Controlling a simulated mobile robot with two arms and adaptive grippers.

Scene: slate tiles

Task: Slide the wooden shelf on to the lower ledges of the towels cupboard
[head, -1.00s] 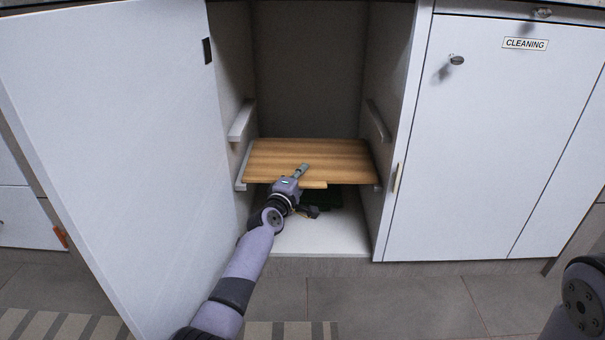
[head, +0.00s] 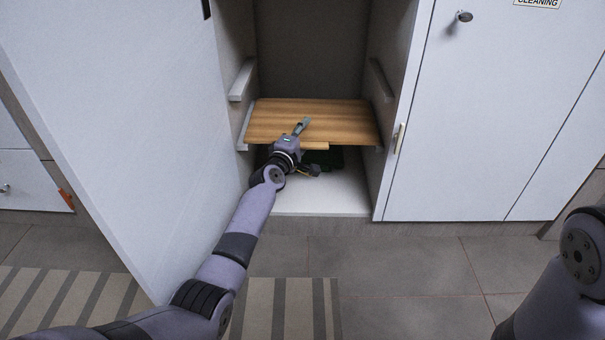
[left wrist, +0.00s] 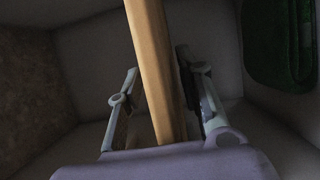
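The wooden shelf (head: 325,117) lies roughly level inside the open towels cupboard (head: 310,50). Its sides are at the lower left ledge (head: 243,139) and the lower right ledge (head: 379,149); full seating on both cannot be told. My left gripper (head: 308,148) is at the shelf's front edge, one finger above and one below. In the left wrist view the shelf's edge (left wrist: 155,65) runs between the fingers (left wrist: 160,100), with a clear gap to the left finger and little to the right one. My right gripper is out of view.
The cupboard's open door (head: 110,120) stands left of my left arm. Upper ledges (head: 242,80) are above the shelf. A dark green item (head: 326,158) lies beneath it, also in the left wrist view (left wrist: 275,45). The closed cleaning cupboard (head: 490,110) is on the right.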

